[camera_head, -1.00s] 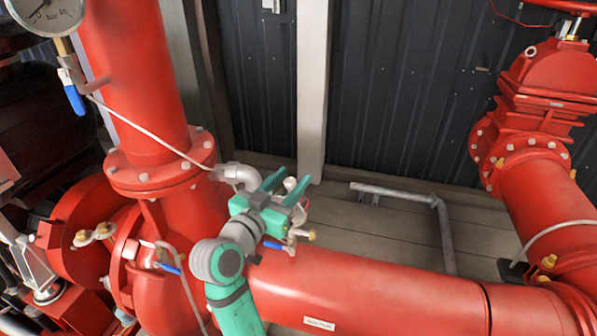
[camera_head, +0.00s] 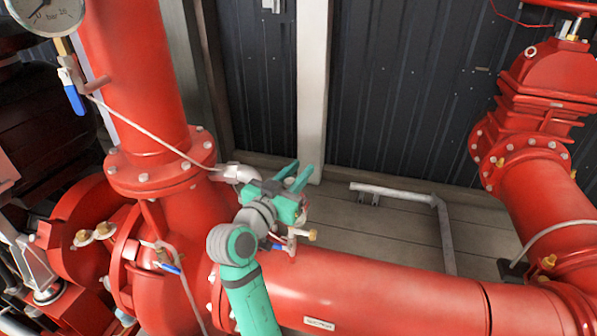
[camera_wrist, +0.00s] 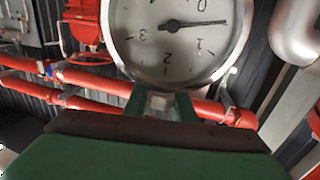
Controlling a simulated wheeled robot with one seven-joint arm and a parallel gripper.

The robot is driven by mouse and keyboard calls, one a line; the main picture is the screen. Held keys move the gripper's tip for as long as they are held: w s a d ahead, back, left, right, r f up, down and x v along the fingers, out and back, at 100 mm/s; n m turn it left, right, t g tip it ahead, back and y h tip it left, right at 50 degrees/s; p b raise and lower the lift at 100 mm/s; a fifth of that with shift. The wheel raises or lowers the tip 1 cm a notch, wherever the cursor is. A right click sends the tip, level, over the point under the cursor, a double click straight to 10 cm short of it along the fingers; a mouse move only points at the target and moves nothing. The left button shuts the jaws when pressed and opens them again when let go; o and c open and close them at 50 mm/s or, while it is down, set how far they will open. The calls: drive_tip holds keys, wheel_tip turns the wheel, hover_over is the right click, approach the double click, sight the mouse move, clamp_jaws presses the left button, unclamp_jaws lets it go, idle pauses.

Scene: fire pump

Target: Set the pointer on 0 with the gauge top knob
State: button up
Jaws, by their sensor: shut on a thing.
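In the wrist view a round gauge (camera_wrist: 150,62) with a pale dial fills the upper middle and appears upside down. Its dark pointer (camera_wrist: 200,23) runs right from the hub and lies between the 0 and the 1. The gauge top knob (camera_wrist: 160,103) is a small pale piece at the dial's lower edge in this view. My gripper (camera_wrist: 161,101) is shut on it, with one green finger on each side. In the head view my gripper (camera_head: 296,178) is beside the red piping, and the gauge and knob cannot be made out there.
Another gauge (camera_head: 45,14) and a blue-handled valve (camera_head: 74,98) are at the upper left. A large horizontal red pipe (camera_head: 390,292) runs below my gripper. A brass-ended fitting (camera_head: 305,236) is just below it. Grey floor shows to the right.

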drive_tip(key=shift+s+a+n+g+y, duration=0.25)
drive_tip(key=shift+a+n+g+y, duration=0.75)
drive_tip(key=shift+n+y, duration=2.6)
drive_tip(key=shift+s+a+n+g+y, duration=0.2)
drive_tip(key=shift+a+n+g+y, duration=0.8)
drive_tip(key=shift+n+y, duration=2.55)
drive_tip(key=shift+s+a+n+g+y, duration=0.25)
drive_tip(key=shift+a+n+g+y, duration=1.25)
drive_tip(key=shift+y, duration=3.75)
drive_tip(key=shift+d+n, duration=0.55)
drive_tip(key=shift+d, duration=0.1)
drive_tip(key=o, duration=1.1)
drive_tip(key=shift+c, duration=0.2)
drive_tip(key=shift+s, duration=0.1)
